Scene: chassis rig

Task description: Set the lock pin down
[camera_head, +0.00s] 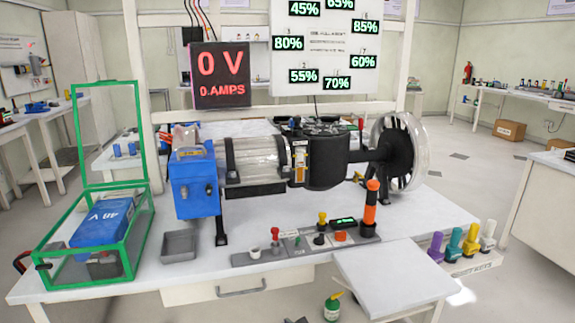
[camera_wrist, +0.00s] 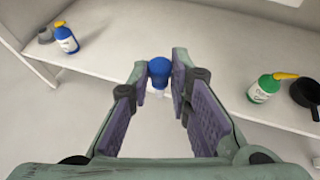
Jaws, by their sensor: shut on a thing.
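My gripper (camera_wrist: 160,76) shows in the wrist view only, its two purple-padded fingers reaching forward. It is shut on a small piece with a rounded blue head, the lock pin (camera_wrist: 159,68) as far as I can tell. A pale part shows just below the blue head, and the rest is hidden between the fingertips. The held piece is seen against a pale surface, and I cannot tell whether it touches it. Neither my gripper nor the held piece shows in the head view.
In the wrist view, a blue bottle (camera_wrist: 66,39) stands on a pale shelf at left, and a green bottle (camera_wrist: 264,88) and black pan (camera_wrist: 306,97) at right. The head view shows a motor rig (camera_head: 255,160), green-framed box (camera_head: 148,228), grey tray (camera_head: 180,247) and coloured keys (camera_head: 470,243).

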